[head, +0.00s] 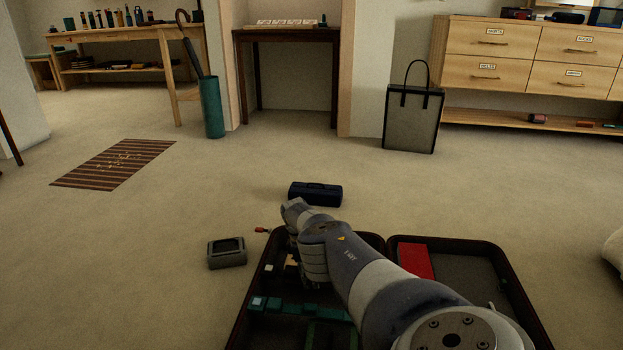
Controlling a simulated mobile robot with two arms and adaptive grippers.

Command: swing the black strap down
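An open suitcase (243,318) lies on the floor at the bottom of the head view. My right arm reaches over it from the lower right. My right gripper (312,284) points down over the left half of the suitcase, mostly hidden by my own arm, so its fingers cannot be made out. I cannot pick out a black strap in the suitcase; part of the inside is hidden behind my arm. A teal piece (285,306) lies across the left half. A red flat item (416,261) lies in the right half. My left gripper is not in view.
A dark blue case (315,194) and a grey box (227,253) sit on the floor near the suitcase. A bag (411,122) with an upright black handle stands by the wall. A striped mat (117,163) lies at left. Open floor surrounds these.

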